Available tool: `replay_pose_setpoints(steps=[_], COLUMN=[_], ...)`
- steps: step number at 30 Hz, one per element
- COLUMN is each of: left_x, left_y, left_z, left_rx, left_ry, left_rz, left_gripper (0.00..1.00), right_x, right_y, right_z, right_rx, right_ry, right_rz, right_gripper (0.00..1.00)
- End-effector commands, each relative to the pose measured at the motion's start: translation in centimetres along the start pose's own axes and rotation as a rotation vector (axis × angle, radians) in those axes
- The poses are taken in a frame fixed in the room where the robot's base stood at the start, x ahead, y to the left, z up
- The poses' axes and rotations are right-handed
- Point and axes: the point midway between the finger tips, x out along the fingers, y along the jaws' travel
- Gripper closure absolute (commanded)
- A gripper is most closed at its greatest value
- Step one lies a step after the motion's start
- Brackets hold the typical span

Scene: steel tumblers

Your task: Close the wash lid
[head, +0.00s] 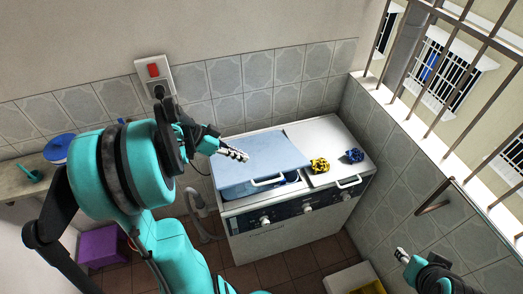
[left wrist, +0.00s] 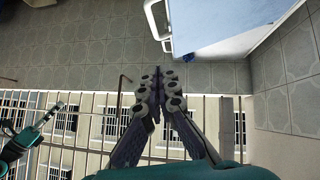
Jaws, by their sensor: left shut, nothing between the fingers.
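The wash lid (head: 260,155) is a pale blue panel with a white handle (head: 268,182) on the left half of the white washing machine (head: 275,238). The lid stands partly raised, with the blue tub (head: 265,191) showing under its front edge. My left gripper (head: 246,156) is shut and empty, in front of the lid in the head view; I cannot tell whether it touches. In the left wrist view the lid (left wrist: 215,20) is at the top, beyond the shut fingertips (left wrist: 155,75). My right gripper (head: 401,254) is at the lower right, away from the machine; its jaws are unclear.
A yellow cloth (head: 320,165) and a blue cloth (head: 355,155) lie on the machine's right half. A tiled wall stands behind, and barred windows (head: 450,80) are at right. A purple box (head: 103,246) stands on the floor at left. A grey hose (head: 200,215) hangs beside the machine.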

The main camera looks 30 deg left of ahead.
Motion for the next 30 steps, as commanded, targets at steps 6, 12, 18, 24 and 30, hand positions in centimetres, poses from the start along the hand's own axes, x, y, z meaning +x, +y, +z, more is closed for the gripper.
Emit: replay_pose_setpoints(steps=[6,12,18,24,30], left_x=[1.5,5.6,9.8,11.9,12.6], left_y=[0.4,0.4,0.4,0.3,0.4], left_z=[0.5,0.6,0.7,2.7,3.4], left_rx=[-0.002,0.001,0.0,-0.003,-0.003], left_ry=[-0.029,-0.028,-0.027,-0.026,-0.026], left_rz=[-0.001,0.001,0.0,-0.002,-0.002], left_gripper=[1.0,1.0,1.0,1.0,1.0], right_x=[0.2,1.0,1.7,2.4,2.6], right_y=[0.0,0.0,0.0,0.0,0.0], right_z=[0.2,0.8,1.3,1.8,1.9], right_rx=[0.0,0.0,0.0,0.0,0.0], right_ry=[-0.001,0.0,0.0,0.0,0.0], right_rz=[0.0,0.0,0.0,0.0,0.0], right_gripper=[0.6,0.6,0.6,0.6,0.6])
